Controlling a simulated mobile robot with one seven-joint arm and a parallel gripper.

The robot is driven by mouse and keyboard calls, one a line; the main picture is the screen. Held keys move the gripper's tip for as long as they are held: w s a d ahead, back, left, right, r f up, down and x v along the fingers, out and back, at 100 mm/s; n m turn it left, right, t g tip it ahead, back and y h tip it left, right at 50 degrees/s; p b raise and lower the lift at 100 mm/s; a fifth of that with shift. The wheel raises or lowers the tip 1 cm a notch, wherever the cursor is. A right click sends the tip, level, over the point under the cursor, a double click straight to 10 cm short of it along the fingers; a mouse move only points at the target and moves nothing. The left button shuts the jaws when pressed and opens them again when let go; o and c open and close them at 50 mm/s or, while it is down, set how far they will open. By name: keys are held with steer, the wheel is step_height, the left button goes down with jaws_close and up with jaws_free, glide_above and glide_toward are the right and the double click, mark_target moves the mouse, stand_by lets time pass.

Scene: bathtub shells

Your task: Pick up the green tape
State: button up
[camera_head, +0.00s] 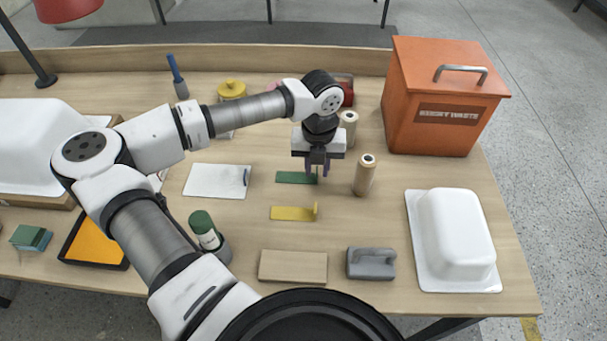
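The green tape (291,177) is a flat green strip on the wooden table, near the middle of the head view. The green strip appears to lie flat on the table.
A yellow strip (290,213) with an upturned right end lies in front. A tan spool (364,175) stands close to the right of my gripper. A white sheet (217,181) lies left. An orange bin (440,95) and white tub shell (454,238) are further right.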

jaws_close()
steer(key=shift+r, duration=0.1)
